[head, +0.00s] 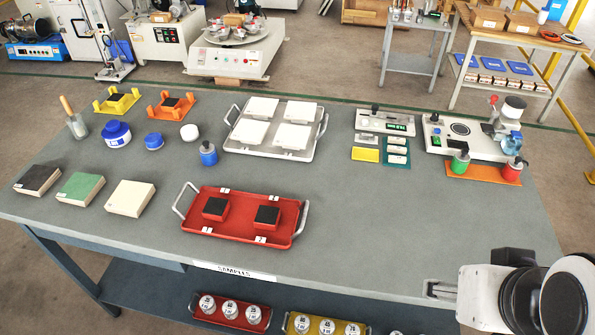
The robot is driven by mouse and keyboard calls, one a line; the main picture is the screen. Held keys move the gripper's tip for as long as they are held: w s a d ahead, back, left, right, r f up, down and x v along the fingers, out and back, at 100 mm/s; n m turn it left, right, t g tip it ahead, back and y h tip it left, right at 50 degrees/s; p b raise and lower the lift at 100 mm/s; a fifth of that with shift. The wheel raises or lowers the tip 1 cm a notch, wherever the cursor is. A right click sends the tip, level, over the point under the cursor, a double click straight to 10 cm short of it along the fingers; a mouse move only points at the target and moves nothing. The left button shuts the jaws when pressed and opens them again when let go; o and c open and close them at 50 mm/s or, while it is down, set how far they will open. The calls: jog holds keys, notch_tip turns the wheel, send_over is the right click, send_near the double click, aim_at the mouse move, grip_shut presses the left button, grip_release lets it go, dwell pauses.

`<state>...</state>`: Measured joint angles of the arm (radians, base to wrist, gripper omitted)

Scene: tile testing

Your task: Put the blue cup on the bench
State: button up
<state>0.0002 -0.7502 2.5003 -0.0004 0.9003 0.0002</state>
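I cannot tell for certain which thing is the blue cup. A small light-blue vessel (510,142) sits at the right end of the white instrument on the bench (400,220). My gripper (438,290) is at the lower right, by the bench's front edge, far from all of these. Its two grey prongs point left and look apart, with nothing between them.
A red tray (245,238) with two dark-topped blocks lies at the front middle. A pale tray with white tiles (316,148) is behind it. Three tiles lie at the left, including a green one (80,188). The bench's right front is clear. A lower shelf holds trays of jars.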

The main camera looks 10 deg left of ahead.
jog(key=w+a+r+n+t+y, duration=0.1)
jog(key=w+a+r, duration=0.15)
jog(key=w, duration=0.55)
jog(key=w+a+r+n+t, duration=0.1)
jog(key=w+a, duration=0.3)
jog(key=w, duration=0.5)
jog(key=w+a+f+n+t+y, duration=0.2)
jog(key=w+a+f, duration=0.1)
jog(key=w+a, duration=1.05)
jog(key=w+a+f+n+y, duration=0.1)
jog(key=w+a+f+y, duration=0.2)
jog(key=a, duration=0.5)
jog(key=w+a+f+n, duration=0.2)
jog(key=w+a+f, duration=0.15)
jog(key=a, duration=0.35)
jog(key=n+y, duration=0.2)
jog(key=y, duration=0.2)
send_near(209, 155)
jog(key=w+a, duration=0.1)
jog(key=w+a+r, duration=0.1)
jog(key=shift+w+r, duration=0.3)
jog(key=shift+d, duration=0.1)
